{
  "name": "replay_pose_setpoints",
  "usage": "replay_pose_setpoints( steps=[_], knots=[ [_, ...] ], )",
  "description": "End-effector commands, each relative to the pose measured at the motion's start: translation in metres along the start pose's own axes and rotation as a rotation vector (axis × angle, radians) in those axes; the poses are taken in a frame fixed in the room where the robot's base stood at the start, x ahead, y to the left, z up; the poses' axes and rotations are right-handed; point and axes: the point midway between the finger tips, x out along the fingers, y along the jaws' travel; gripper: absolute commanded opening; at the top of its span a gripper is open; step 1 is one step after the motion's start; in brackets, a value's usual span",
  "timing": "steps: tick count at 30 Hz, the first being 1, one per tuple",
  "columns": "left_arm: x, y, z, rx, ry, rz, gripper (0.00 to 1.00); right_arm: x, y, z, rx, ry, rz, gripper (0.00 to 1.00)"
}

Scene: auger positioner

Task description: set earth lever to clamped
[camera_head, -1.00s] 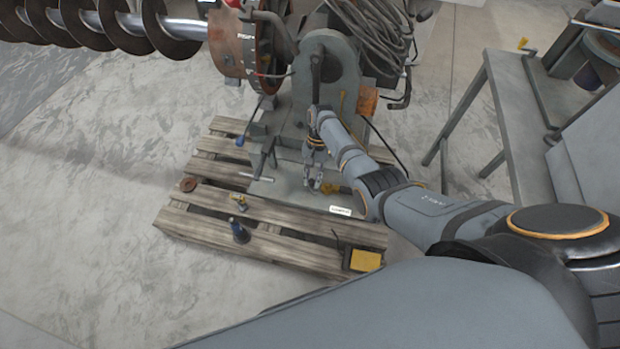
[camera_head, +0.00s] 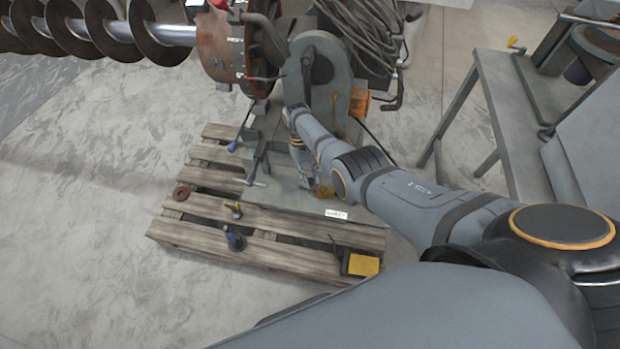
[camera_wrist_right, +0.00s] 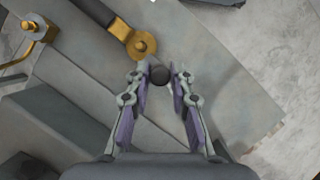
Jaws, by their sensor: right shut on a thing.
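A brass lug (camera_wrist_right: 143,45) on a dark strip lies just beyond the knob. In the head view my right gripper (camera_head: 308,182) points down over the grey base plate (camera_head: 277,194), beside a yellow brass part (camera_head: 324,192). The arm hides the grip there. My left gripper is not in view.
A brass stud (camera_wrist_right: 32,27) stands at upper left in the wrist view. A dark screw clamp (camera_head: 257,163) stands left of my right gripper. The auger (camera_head: 150,32) is at upper left.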

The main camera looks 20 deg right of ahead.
Motion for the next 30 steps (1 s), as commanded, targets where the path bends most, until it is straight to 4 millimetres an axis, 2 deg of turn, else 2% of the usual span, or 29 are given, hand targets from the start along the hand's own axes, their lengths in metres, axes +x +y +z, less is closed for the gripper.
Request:
replay_pose_setpoints(
  steps=[17,18,22,23,30],
  knots=[
    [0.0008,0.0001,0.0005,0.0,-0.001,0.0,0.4,-0.0015,0.0005,-0.0018,-0.033,0.004,0.014,0.0],
    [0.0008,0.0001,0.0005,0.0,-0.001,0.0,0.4,-0.0015,0.0006,-0.0018,-0.033,0.004,0.014,0.23],
    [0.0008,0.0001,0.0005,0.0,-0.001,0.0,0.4,-0.0012,0.0006,-0.0016,-0.032,0.003,0.013,0.41],
    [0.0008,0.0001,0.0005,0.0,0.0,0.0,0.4,-0.0011,0.0006,-0.0015,-0.032,0.003,0.013,0.44],
    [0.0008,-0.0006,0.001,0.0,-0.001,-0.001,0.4,-0.0007,0.0006,-0.0011,-0.032,0.002,0.013,0.44]
  ],
)
